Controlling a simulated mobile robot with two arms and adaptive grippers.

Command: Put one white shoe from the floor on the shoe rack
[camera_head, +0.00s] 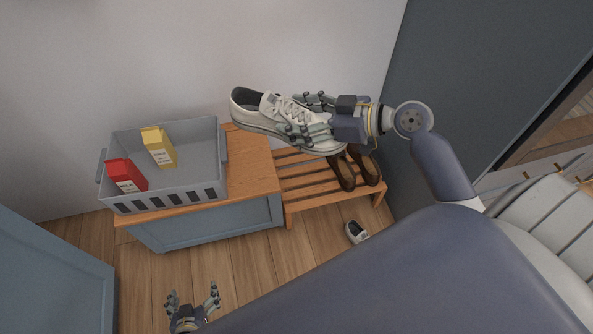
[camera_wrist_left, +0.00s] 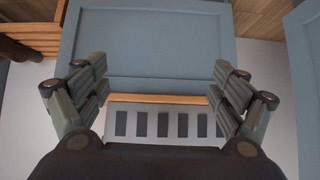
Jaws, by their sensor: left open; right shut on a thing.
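My right gripper (camera_head: 311,120) is shut on a white shoe (camera_head: 259,113) and holds it up high, in front of the wall, with the toe toward my wrist. The wooden slatted shoe rack (camera_head: 301,181) stands below it; the shoe and hand hide part of its back. A pair of brown shoes (camera_head: 345,174) stands on the right of the rack. Another white shoe (camera_head: 356,231) is on the floor before the rack. My left gripper (camera_head: 193,296) is open and empty, low in front of the cabinet; its fingers also show in the left wrist view (camera_wrist_left: 160,95).
A blue cabinet (camera_head: 205,229) with a wooden top stands left of the rack. On it is a grey crate (camera_head: 199,141) with a red carton (camera_head: 126,175) and a yellow carton (camera_head: 159,147). A blue panel (camera_head: 50,275) is at left. The rack's left slats are clear.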

